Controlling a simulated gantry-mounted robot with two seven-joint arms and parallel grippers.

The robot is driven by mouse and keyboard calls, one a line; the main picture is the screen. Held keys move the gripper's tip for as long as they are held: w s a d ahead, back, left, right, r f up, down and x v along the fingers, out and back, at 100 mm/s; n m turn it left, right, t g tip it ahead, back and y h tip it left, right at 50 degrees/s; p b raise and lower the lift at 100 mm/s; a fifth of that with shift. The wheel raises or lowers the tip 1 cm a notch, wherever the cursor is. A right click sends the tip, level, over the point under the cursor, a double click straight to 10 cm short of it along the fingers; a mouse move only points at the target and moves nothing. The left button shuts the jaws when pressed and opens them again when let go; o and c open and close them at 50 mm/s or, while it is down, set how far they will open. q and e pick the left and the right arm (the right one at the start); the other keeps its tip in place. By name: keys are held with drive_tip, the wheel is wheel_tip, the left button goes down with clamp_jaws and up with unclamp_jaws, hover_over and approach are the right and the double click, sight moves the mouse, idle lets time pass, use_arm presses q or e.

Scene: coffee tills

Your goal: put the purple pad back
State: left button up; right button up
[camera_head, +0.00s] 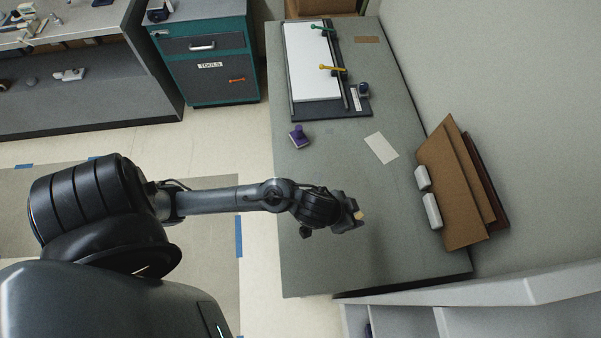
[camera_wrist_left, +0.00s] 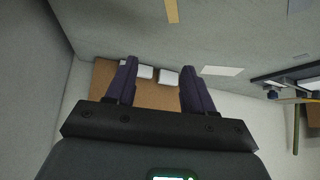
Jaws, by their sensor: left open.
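The purple pad (camera_head: 299,136), a small block with a knob-like grip on top, stands on the grey table near its left edge, just below the black-framed board (camera_head: 330,113). My left gripper (camera_head: 358,215) is over the table, below and to the right of the pad and well apart from it. In the left wrist view the two fingers of my left gripper (camera_wrist_left: 158,75) are spread with nothing between them. I cannot make out the purple pad in that view. My right gripper is not in view.
The board carries a white sheet (camera_head: 312,60), a green lever (camera_head: 322,28), a yellow lever (camera_head: 332,69) and a dark blue knobbed piece (camera_head: 363,90). A pale card (camera_head: 381,148) lies on the table (camera_head: 330,270). Brown panels (camera_head: 450,190) with white blocks (camera_head: 431,211) stand at the right.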

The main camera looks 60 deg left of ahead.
use_arm(q)
drive_tip(key=s+a+g+y, duration=0.1)
drive_tip(key=s+a+g, duration=0.2)
drive_tip(key=s, duration=1)
drive_tip(key=shift+a+r+g, duration=0.3)
drive_tip(key=shift+a, duration=0.65)
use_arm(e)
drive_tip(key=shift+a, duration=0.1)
use_arm(q)
drive_tip(key=shift+s, duration=0.1)
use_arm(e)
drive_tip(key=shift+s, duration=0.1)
